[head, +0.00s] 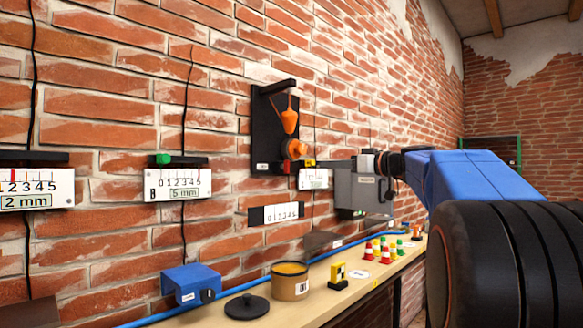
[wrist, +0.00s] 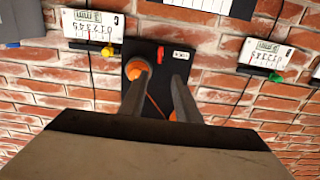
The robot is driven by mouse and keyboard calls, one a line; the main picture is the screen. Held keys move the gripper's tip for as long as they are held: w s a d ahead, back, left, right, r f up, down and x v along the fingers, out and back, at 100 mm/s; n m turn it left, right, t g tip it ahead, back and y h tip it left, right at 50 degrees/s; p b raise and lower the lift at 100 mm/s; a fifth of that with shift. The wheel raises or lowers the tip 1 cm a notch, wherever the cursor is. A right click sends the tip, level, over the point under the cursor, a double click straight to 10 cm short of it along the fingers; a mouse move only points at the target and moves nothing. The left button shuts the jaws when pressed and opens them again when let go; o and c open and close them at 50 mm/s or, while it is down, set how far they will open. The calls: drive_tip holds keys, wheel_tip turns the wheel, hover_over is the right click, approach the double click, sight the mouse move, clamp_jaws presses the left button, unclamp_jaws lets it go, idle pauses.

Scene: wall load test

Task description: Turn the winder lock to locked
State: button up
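The winder board (head: 268,115) is a black plate on the brick wall, with an orange plumb bob (head: 289,121) and an orange winder knob (head: 294,148). In the wrist view, the board appears upside down, with the orange knob (wrist: 136,68) beside a small red lever (wrist: 160,54), which looks like the winder lock. A white label (wrist: 181,55) is beside the lever; its text is unreadable. My gripper (wrist: 161,76) is open and empty, its two grey fingers pointing at the board. The red lever shows between and beyond the fingertips; contact cannot be told.
Wall gauges, including the 5 mm one (head: 180,185), flank the board. A grey box (head: 362,190) is right of it.

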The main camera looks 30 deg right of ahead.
sight(289, 165)
drive_tip(key=x, duration=1.7)
drive_tip(key=shift+w, duration=0.15)
clamp_jaws()
